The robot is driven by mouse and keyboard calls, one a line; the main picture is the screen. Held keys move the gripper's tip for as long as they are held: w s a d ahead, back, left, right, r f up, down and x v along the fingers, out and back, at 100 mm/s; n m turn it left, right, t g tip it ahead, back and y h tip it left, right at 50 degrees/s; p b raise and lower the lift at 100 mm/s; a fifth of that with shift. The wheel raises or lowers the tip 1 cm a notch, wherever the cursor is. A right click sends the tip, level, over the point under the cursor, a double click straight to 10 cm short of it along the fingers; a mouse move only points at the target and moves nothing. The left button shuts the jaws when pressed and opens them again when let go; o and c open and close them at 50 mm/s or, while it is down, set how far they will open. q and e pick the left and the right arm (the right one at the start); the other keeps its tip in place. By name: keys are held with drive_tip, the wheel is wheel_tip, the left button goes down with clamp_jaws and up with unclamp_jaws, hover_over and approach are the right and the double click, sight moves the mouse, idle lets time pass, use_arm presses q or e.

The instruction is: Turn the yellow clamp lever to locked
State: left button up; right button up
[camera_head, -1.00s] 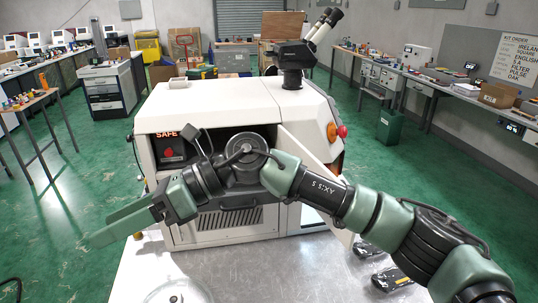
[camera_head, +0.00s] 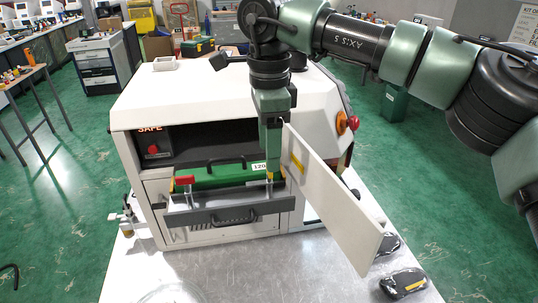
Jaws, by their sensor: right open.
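The white machine (camera_head: 215,97) stands on the table with its front bay open. In the bay a green part (camera_head: 225,176) with a "120" label lies behind a grey front bar (camera_head: 225,206). A red lever or handle (camera_head: 185,180) sits at the left end. A small yellow piece (camera_head: 273,177), which looks like the yellow clamp lever, shows at the right end, mostly hidden by my right gripper. My right gripper (camera_head: 273,172) points down over this end, open, with its tips at the yellow piece; contact cannot be told. My left gripper is out of view.
A white door (camera_head: 335,200) with a yellow strip stands open just right of my right gripper. A "SAFE" panel (camera_head: 155,145) is at the bay's left. Black rounded objects (camera_head: 404,283) lie at the table's right. The table front is mostly clear.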

drive_tip(key=f, duration=0.2)
drive_tip(key=shift+w+f+p, duration=0.3)
drive_tip(key=shift+f+p, duration=0.05)
drive_tip(key=shift+w+f, duration=0.3)
drive_tip(key=shift+f, duration=0.5)
drive_tip(key=shift+s, duration=0.15)
drive_tip(key=shift+r, duration=0.1)
drive_tip(key=c, duration=1)
clamp_jaws()
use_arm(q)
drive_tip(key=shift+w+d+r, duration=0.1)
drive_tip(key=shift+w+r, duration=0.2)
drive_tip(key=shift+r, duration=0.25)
